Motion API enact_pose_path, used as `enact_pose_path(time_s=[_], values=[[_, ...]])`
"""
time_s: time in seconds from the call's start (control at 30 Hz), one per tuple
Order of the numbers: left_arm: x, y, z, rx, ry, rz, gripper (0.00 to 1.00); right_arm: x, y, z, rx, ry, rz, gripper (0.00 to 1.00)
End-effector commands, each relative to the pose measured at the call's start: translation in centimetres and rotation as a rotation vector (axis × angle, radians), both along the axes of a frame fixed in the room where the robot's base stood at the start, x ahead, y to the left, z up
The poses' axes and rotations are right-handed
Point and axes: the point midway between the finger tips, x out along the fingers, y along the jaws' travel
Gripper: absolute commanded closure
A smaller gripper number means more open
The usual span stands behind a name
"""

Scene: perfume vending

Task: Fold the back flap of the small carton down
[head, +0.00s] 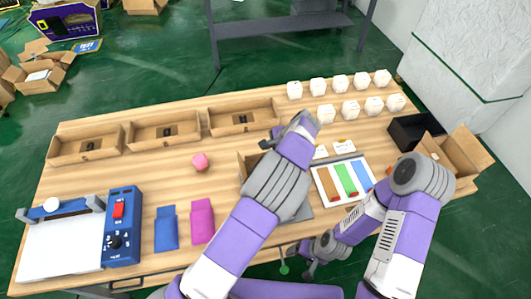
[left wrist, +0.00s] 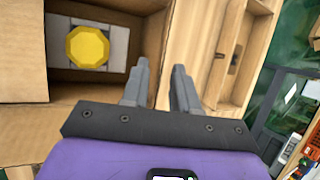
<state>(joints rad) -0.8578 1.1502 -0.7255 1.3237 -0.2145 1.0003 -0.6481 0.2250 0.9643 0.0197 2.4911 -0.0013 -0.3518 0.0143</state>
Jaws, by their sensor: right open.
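The small carton (head: 248,160) stands on the table near the middle in the head view, mostly hidden behind my left arm. In the left wrist view the open carton (left wrist: 30,55) fills the left side. A yellow faceted cap (left wrist: 87,46) on a grey piece shows inside it. My left gripper (left wrist: 160,68) has its two fingers apart beside the carton's wall; it also shows in the head view (head: 303,122), above the carton's far side. I cannot tell which flap is nearest its fingers. My right gripper (head: 308,257) is open and empty near the table's front edge, away from the carton.
Three wooden trays (head: 165,131) line the back left. Several white boxes (head: 340,82) stand at the back right. A tray of coloured strips (head: 344,180), a black box (head: 408,130) and a large open carton (head: 460,158) are to the right. A pink object (head: 200,161) lies left of the carton.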

Motion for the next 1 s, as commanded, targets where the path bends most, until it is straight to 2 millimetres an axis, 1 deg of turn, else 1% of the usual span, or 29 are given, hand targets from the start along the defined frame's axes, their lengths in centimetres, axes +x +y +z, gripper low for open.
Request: enact_pose_path(time_s=[0.03,0.1,0.23,0.37,0.57,0.77,1.0], values=[[0.1,0.5,-0.8,0.002,0.001,0.002,0.71,0.0,0.0,-0.1,0.0,0.0,0.0,0.22],[0.3,0.9,-1.6,0.002,0.001,0.002,0.71,0.0,0.0,-0.2,0.0,0.0,0.0,0.22],[0.5,1.4,-2.6,0.001,0.0,0.0,0.71,0.0,0.0,-0.2,0.0,0.0,0.0,0.22],[0.6,1.6,-3.0,0.001,0.0,0.0,0.71,0.0,0.0,-0.2,0.0,0.0,0.0,0.22],[0.6,1.6,-3.0,0.001,0.0,0.0,0.71,0.0,0.0,-0.2,0.0,-0.001,0.0,0.22],[0.6,1.6,-2.9,0.0,0.0,0.001,1.0,0.0,0.0,-0.2,0.0,-0.001,0.0,0.22],[0.6,1.6,-3.0,0.003,-0.006,0.001,1.0,0.0,0.0,-0.4,0.0,-0.001,0.0,0.22]])
